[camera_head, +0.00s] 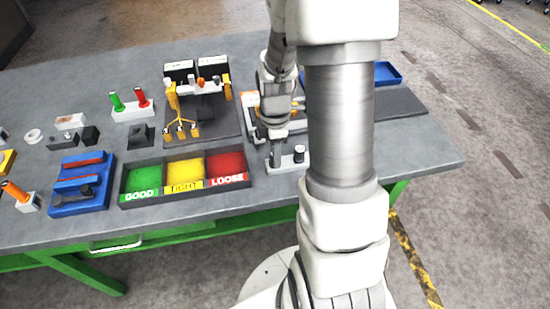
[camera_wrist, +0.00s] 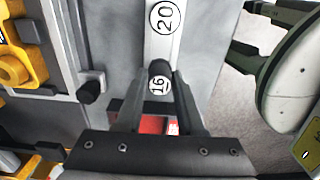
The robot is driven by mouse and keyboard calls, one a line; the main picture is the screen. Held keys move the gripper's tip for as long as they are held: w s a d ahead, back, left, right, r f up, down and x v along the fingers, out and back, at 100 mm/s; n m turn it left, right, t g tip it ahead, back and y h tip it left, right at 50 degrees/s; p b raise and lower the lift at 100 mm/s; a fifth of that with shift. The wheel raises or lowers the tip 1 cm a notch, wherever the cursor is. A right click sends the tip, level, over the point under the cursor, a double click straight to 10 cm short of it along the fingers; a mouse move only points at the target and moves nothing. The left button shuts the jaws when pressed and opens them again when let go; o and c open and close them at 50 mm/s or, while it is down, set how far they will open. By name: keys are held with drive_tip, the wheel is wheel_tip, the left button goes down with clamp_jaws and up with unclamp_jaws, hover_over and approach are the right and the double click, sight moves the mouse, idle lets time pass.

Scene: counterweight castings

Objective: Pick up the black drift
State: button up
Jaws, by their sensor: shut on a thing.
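The black drift (camera_wrist: 159,69) is a short dark cylinder with a round white "16" label on its end facing the wrist camera. My gripper (camera_wrist: 160,88) is shut on it, one dark finger on either side. In the head view my gripper (camera_head: 274,152) is at the left end of a small white block (camera_head: 287,164), and the drift there is mostly hidden by the fingers. A second black post (camera_head: 299,153) stands at the block's right end. In the wrist view the pale block (camera_wrist: 157,42) also carries a "20" label. I cannot tell whether the drift is clear of the block.
A dark tray (camera_head: 186,192) with green, yellow and red compartments lies left of my gripper. Behind it is a dark mat with a yellow fixture (camera_head: 180,115). A blue holder (camera_head: 82,183) stands further left. Grey table (camera_head: 420,155) is free at the right.

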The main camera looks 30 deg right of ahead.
clamp_jaws()
drive_tip(key=shift+r, duration=0.15)
